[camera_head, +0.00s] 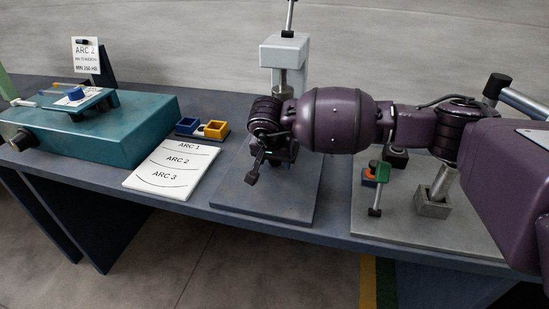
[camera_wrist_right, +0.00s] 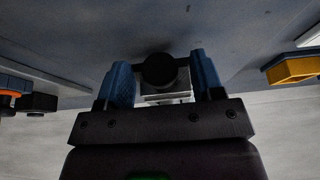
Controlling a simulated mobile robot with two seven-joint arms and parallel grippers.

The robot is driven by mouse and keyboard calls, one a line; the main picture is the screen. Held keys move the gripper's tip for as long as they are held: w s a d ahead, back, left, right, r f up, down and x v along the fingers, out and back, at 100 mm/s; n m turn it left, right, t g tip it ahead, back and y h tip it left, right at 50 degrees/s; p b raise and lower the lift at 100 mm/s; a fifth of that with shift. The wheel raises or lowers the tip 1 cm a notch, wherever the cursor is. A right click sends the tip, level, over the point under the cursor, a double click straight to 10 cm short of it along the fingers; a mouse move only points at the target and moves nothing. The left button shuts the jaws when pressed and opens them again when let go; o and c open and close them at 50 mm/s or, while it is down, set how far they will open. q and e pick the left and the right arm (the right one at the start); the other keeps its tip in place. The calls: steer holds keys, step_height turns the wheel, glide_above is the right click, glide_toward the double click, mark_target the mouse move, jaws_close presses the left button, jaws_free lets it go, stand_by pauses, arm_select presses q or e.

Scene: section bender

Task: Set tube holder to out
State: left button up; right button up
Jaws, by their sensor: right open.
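My right arm comes in from the right, with its gripper (camera_head: 277,158) low at the front of a grey press-like stand (camera_head: 285,50) on a blue-grey base plate (camera_head: 262,208). In the right wrist view the gripper's two blue fingers (camera_wrist_right: 162,72) are apart. A round black knob (camera_wrist_right: 160,73) with a pale metal block behind it shows between them; contact cannot be told. Which part is the tube holder is not clear; my wrist hides the lower front of the stand. My left gripper is not in view.
A teal machine (camera_head: 95,128) stands at left. A white ARC card (camera_head: 172,172) and a tray with blue and yellow bins (camera_head: 212,130) lie between it and the stand. At right, a grey plate (camera_head: 400,228) carries a green-and-orange clamp (camera_head: 376,175) and a metal post (camera_head: 434,200).

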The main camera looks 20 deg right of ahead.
mark_target(259, 208)
steer(key=c, duration=0.9)
steer(key=shift+c, duration=1.1)
jaws_close()
steer(key=s+a, duration=0.1)
steer(key=s+a+p, duration=0.1)
steer(key=s, duration=0.1)
steer(key=s+a+p, duration=0.1)
steer(key=s, duration=0.1)
steer(key=shift+a+r, duration=0.2)
steer(key=shift+r, duration=0.15)
steer(key=s+a+p, duration=0.1)
steer(key=s, duration=0.1)
steer(key=s+a+p, duration=0.1)
steer(key=s+a, duration=0.1)
steer(key=s+a+p, duration=0.1)
steer(key=s, duration=0.1)
steer(key=shift+s+a+f, duration=0.15)
steer(key=shift+s+a, duration=0.1)
steer(key=shift+s, duration=0.05)
steer(key=shift+s+a, duration=0.2)
steer(key=shift+s, duration=0.05)
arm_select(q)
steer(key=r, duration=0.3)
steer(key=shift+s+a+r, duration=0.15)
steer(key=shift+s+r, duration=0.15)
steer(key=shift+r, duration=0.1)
arm_select(e)
steer(key=shift+s+f, duration=0.1)
steer(key=shift+f, duration=0.15)
